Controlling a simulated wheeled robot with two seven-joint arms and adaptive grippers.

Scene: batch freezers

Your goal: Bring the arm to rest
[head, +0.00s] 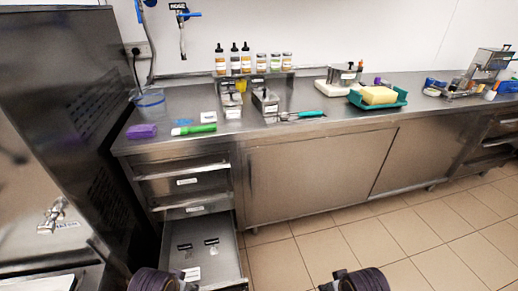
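Neither of my grippers can be made out in the head view. Only dark rounded parts of my two arms show at the bottom edge, one left of centre and one right of centre. They are low in the picture, in front of the steel counter (330,129), and appear clear of it. The left arm part overlaps the near side of the open lower drawer (226,258). No held object is visible.
The lower drawer is pulled out, with small labelled items inside. Tiled floor (340,247) is clear at right.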

